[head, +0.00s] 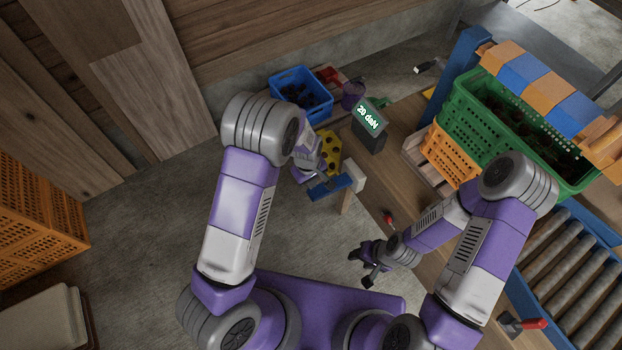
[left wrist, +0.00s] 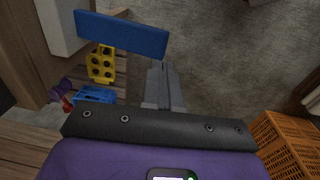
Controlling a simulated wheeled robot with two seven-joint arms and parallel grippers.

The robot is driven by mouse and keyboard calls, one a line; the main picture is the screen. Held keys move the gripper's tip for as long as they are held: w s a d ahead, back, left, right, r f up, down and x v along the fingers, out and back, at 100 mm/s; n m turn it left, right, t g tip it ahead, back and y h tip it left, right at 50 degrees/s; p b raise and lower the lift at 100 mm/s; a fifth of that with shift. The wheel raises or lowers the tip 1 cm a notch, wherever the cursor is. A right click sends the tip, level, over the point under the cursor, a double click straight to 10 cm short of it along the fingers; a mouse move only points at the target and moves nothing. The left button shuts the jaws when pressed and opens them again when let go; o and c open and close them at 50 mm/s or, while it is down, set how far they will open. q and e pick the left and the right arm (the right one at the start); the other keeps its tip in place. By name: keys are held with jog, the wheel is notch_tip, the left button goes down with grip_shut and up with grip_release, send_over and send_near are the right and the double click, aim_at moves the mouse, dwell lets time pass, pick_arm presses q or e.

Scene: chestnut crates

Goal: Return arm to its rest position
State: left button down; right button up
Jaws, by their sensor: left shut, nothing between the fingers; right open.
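My left arm (head: 240,205) is raised at the left of the head view, bent at the elbow. My left gripper (head: 320,174) is small and partly hidden there, beside a blue panel. In the left wrist view its grey fingers (left wrist: 163,72) are together with nothing between them, above bare floor. My right arm (head: 470,255) is bent at the right. My right gripper (head: 368,266) is open and empty, beside the wooden table's near edge.
The blue panel (head: 330,187) and a yellow holed piece (head: 328,150) are close to my left gripper. A blue crate (head: 301,92), a display (head: 369,120) and a green crate (head: 480,130) stand behind. Orange crates (head: 35,215) are at left. Floor between is clear.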

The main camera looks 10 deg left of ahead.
pick_arm(q)
jog(key=s+f+m+h, duration=0.1)
jog(key=s+f+m, duration=0.2)
jog(key=s, duration=0.6)
jog(key=s+f+m+h, duration=0.2)
jog(key=s+f+m, duration=0.1)
jog(key=s, duration=0.7)
jog(key=shift+f+h, duration=0.3)
jog(key=shift+f, duration=0.5)
